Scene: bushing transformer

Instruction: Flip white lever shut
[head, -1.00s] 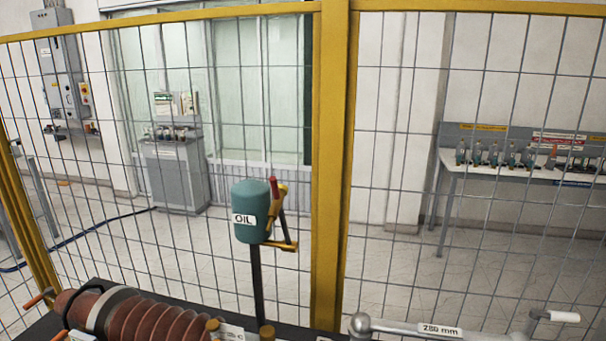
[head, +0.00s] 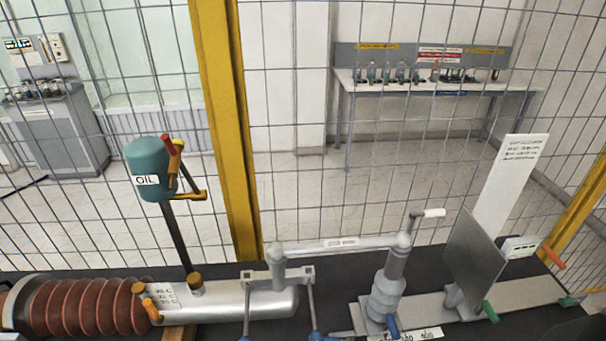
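A white-handled lever (head: 432,213) shows in the head view, right of centre. Its white grip points right from a short dark crank on top of a grey post (head: 388,285). A grey horizontal arm (head: 335,244) with a small label runs left from this post to a round joint above a silver cylinder (head: 230,303). Neither of my grippers is in view. Whether the lever's position counts as open or shut cannot be told.
A flat grey plate (head: 473,262) stands right of the post, with green and orange handles nearby. A ribbed brown bushing (head: 85,307) lies at left. A teal oil container (head: 147,165) stands on a pole. A yellow-framed mesh fence (head: 228,130) closes off the back.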

